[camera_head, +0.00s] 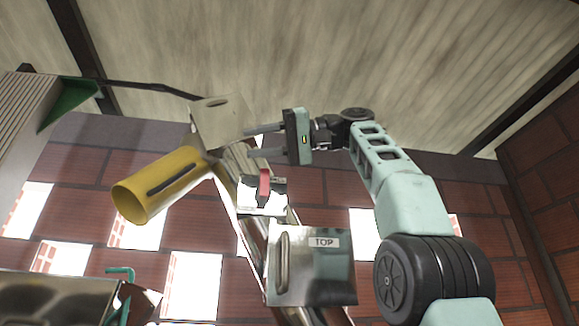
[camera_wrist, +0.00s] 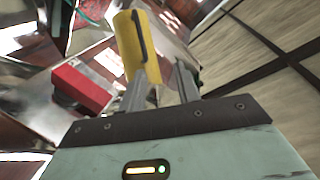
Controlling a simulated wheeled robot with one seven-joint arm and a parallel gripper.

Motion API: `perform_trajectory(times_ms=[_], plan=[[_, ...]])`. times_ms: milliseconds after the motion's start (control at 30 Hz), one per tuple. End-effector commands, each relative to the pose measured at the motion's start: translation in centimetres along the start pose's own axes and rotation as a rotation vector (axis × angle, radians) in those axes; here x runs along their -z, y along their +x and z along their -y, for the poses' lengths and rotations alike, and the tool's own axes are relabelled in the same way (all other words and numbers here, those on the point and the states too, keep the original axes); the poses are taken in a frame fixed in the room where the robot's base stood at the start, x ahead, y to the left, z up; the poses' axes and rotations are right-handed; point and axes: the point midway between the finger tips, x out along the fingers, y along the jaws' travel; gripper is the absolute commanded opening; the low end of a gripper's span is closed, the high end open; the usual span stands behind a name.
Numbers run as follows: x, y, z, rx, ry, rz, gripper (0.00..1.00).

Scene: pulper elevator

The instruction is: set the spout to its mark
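The spout looks to be the yellow tube (camera_head: 160,186) with a dark bar handle (camera_head: 172,179) along its side. It slants down to the left from a pale metal head (camera_head: 218,122). My gripper (camera_head: 249,142) is to the right of the spout and head, its two fingers apart and pointing left. In the wrist view the yellow tube (camera_wrist: 127,45) and its dark handle (camera_wrist: 139,38) lie beyond my fingertips (camera_wrist: 163,75). I see nothing held between the fingers, and no contact is clear. I cannot make out the mark.
A red block (camera_head: 265,187) sits on a metal bracket below my gripper; it also shows in the wrist view (camera_wrist: 82,90). A metal box labelled TOP (camera_head: 318,265) with a handle is lower down. A green chute (camera_head: 70,100) is at the left. Brick walls surround the place.

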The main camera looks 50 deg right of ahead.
Motion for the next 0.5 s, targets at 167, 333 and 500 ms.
perform_trajectory(times_ms=[167, 333, 500], plan=[[-0.2, -1.1, -0.1, 0.002, 0.001, 0.001, 0.33], [-0.4, -2.2, -0.1, 0.003, 0.001, 0.000, 0.33], [-0.7, -3.3, 0.0, 0.005, 0.000, 0.000, 0.33]])
